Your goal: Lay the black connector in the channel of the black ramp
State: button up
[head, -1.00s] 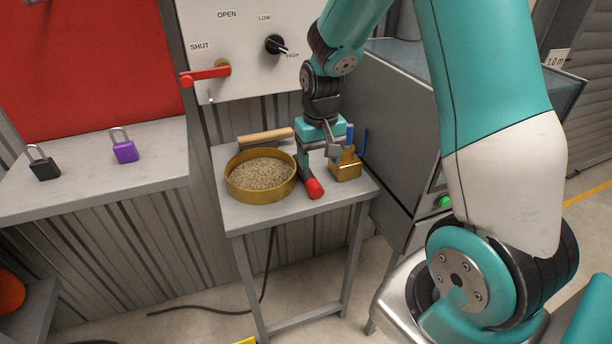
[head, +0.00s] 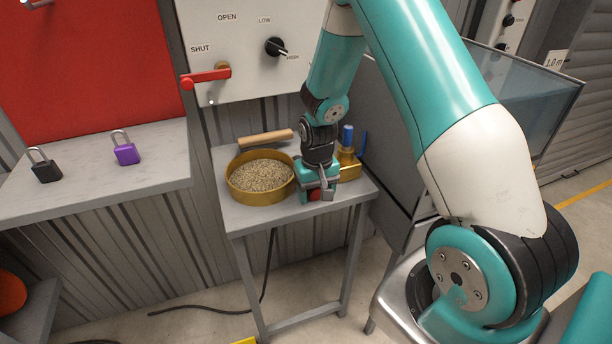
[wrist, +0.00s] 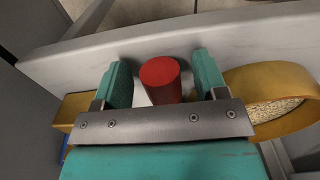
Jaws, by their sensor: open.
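I make out neither a black connector nor a black ramp in either view. My gripper (head: 317,192) is low over the front of the small grey table (head: 268,217). It also shows in the wrist view (wrist: 163,78), with its two teal fingers apart. A red cylinder (wrist: 161,78) stands between the fingers, with a gap on each side. In the head view the red cylinder (head: 314,196) is mostly hidden by my gripper.
A round brass pan of grit (head: 261,197) is close left of my gripper. A brass block with blue handles (head: 348,165) is behind it on the right. A wooden rod (head: 265,138) lies at the back. Black (head: 45,172) and purple (head: 126,153) padlocks are on the left shelf.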

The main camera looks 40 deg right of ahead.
grip_shut()
